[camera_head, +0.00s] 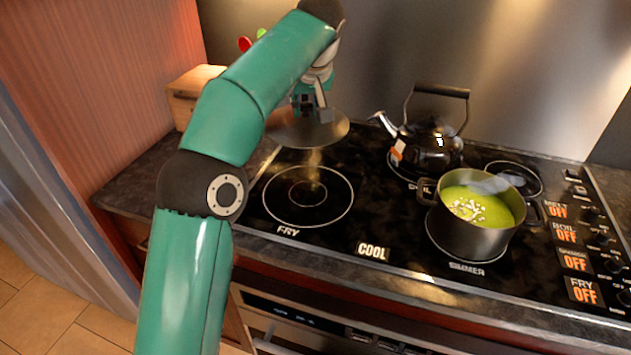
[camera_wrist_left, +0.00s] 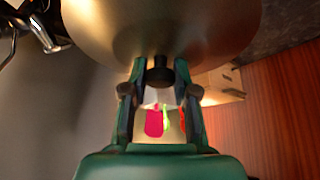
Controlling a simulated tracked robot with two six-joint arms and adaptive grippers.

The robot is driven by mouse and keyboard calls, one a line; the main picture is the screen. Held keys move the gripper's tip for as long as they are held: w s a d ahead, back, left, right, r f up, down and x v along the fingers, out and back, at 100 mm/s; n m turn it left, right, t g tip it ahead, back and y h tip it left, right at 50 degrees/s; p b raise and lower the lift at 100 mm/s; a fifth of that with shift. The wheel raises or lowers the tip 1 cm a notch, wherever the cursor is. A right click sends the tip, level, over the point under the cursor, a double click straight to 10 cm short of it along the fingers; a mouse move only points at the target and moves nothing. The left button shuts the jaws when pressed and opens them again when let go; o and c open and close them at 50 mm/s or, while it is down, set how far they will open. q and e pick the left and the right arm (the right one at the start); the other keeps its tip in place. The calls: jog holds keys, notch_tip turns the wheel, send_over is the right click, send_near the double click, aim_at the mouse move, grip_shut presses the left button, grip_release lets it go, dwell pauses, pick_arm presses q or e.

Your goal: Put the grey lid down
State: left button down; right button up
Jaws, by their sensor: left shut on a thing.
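The round grey lid (camera_head: 327,131) is held level above the back left of the stove, over the far edge of the fry burner. My left gripper (camera_head: 312,104) is above the lid. In the left wrist view, the gripper (camera_wrist_left: 160,72) is shut on the lid's dark knob, and the underside-facing camera is close to the lid (camera_wrist_left: 210,25). A metal pot (camera_head: 470,238) with green soup stands uncovered on the simmer burner. My right gripper is not in view.
A black kettle (camera_head: 428,148) stands behind the pot. A wooden block (camera_head: 188,88) stands at the back left, near my arm. Knobs line the stove's right side.

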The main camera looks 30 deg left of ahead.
pick_arm(q)
jog(key=shift+f+b, duration=2.2)
jog(key=shift+f, duration=7.35)
jog(key=shift+f, duration=0.1)
jog(key=c, duration=0.9)
grip_release()
jog(key=shift+d, duration=0.1)
jog(key=v, duration=1.2)
jog(key=shift+s, duration=0.1)
